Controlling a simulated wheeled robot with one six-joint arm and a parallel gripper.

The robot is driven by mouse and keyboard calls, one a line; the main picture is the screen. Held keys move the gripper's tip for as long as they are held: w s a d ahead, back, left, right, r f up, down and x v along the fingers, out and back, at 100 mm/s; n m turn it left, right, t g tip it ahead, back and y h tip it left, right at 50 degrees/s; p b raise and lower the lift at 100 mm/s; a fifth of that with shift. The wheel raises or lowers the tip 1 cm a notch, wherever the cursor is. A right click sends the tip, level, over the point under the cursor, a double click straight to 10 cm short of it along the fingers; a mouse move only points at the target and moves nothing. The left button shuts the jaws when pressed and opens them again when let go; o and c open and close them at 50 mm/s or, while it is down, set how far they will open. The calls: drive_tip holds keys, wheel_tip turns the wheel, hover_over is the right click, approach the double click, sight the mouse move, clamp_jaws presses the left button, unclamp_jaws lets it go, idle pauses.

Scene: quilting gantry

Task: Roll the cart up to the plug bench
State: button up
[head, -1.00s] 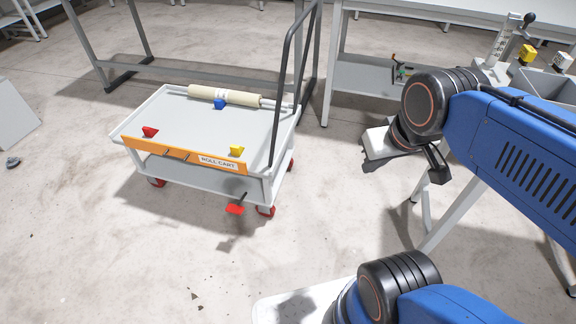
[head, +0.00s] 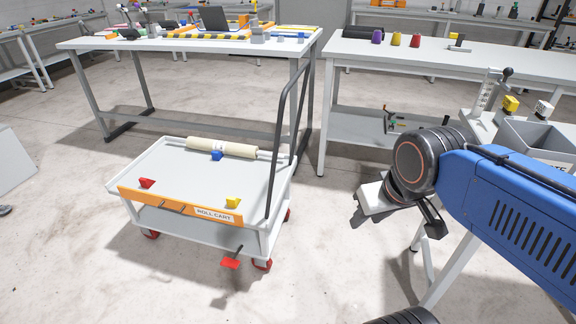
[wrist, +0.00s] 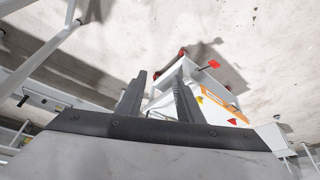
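The roll cart (head: 150,165) stands on the concrete floor left of centre in the head view, with an orange front strip labelled ROLL CART. A cream roll (head: 222,148) lies along its back edge. A dark upright handle (head: 275,140) rises at its right side, and a red pedal (head: 230,263) sticks out low in front. The cart also shows in the wrist view (wrist: 222,110), beyond the fingers. My gripper (wrist: 160,80) has its two fingers apart with nothing between them. It is in the air right of the cart, not touching it. I cannot tell which bench is the plug bench.
A bench (head: 100,43) with a laptop and striped edging stands behind the cart. Another bench (head: 480,62) with coloured spools stands to its right. A grey bin (head: 540,140) is at the right. Floor in front and left of the cart is clear.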

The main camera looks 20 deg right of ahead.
drive_tip(key=w+a+m+g+y, duration=0.2)
drive_tip(key=w+a+y, duration=0.45)
drive_tip(key=a, duration=0.25)
drive_tip(key=m+t+y, duration=0.6)
drive_tip(key=m+t, duration=0.3)
drive_tip(key=t, duration=0.4)
approach(300, 70)
drive_tip(key=shift+h, duration=0.25)
drive_tip(key=x, duration=1)
drive_tip(key=shift+a+f, duration=0.1)
drive_tip(key=shift+f, duration=0.2)
drive_tip(key=shift+c, duration=0.6)
clamp_jaws()
